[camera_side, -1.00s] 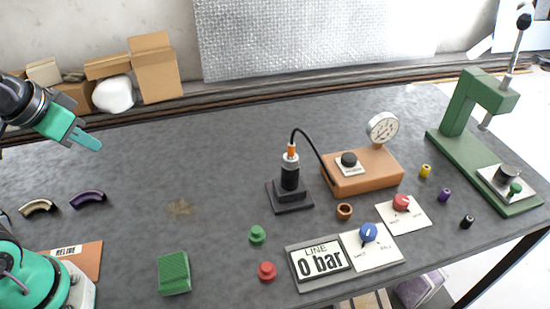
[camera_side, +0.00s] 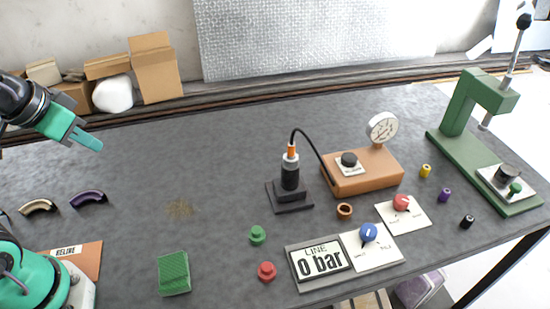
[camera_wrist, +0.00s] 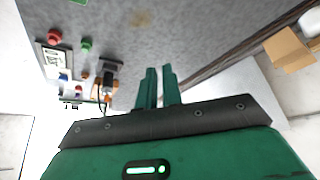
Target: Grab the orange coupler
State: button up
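An orange fitting (camera_side: 292,150) sits at the top of a black and silver cylinder (camera_side: 290,175) on a dark square base, with a black hose running from it. A separate orange-brown ring (camera_side: 344,211) lies on the table to the right of that base. I cannot tell for certain which of the two is the coupler. My gripper (camera_side: 98,146) is in the air at the upper left, far from both. In the wrist view my gripper (camera_wrist: 158,70) shows a narrow empty gap between its green fingers.
An orange box (camera_side: 362,172) with a knob and gauge stands right of the cylinder. A green press (camera_side: 460,130) is at the far right. The left-middle table is mostly clear.

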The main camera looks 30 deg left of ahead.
jog(key=o, duration=0.6)
jog(key=shift+o, duration=0.2)
jog(key=shift+w+r, duration=0.1)
jog(key=w+d+r+m+g, duration=0.15)
jog(key=w+d+r, duration=0.3)
jog(key=w, duration=0.45)
jog(key=m+g, duration=0.4)
jog(key=m, duration=0.3)
send_over(292, 144)
jog(key=f, duration=0.7)
jog(key=shift+a+f, duration=0.2)
jog(key=shift+f, duration=0.2)
jog(key=shift+d+f+m, duration=0.15)
jog(key=shift+d+m, duration=0.05)
jog(key=shift+m, duration=0.05)
